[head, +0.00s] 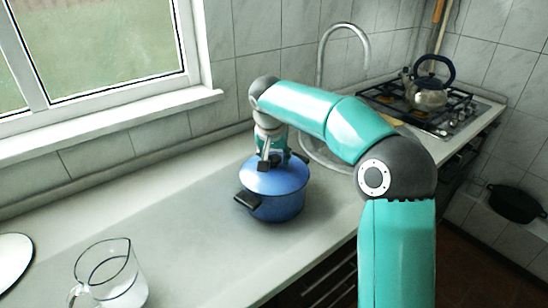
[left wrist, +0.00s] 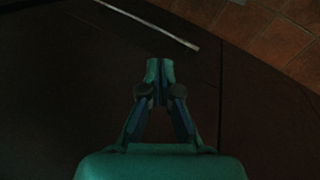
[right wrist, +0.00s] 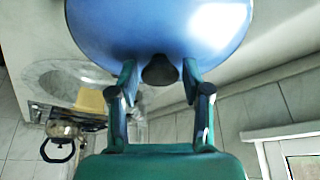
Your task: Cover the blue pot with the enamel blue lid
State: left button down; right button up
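The blue pot (head: 284,208) stands on the counter with a dark handle towards the front left. The enamel blue lid (head: 283,182) rests on top of the pot and looks about level. My right gripper (head: 269,158) is just above the lid, at its knob. In the right wrist view, the blue lid (right wrist: 160,28) fills the top and its dark knob (right wrist: 160,71) shows between the fingers of my right gripper (right wrist: 160,80). The fingers are apart, with a gap on each side of the knob. My left gripper (left wrist: 160,72) is empty, its fingertips together, over a dark surface.
A glass jug (head: 112,275) and a white plate (head: 12,262) are at the front left of the counter. The tap (head: 342,28) and sink are behind my right arm. A kettle (head: 430,92) stands on the hob. The counter left of the pot is clear.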

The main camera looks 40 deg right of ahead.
jog(key=shift+o, duration=0.9)
jog(key=v, duration=1.2)
jog(key=shift+f, duration=0.1)
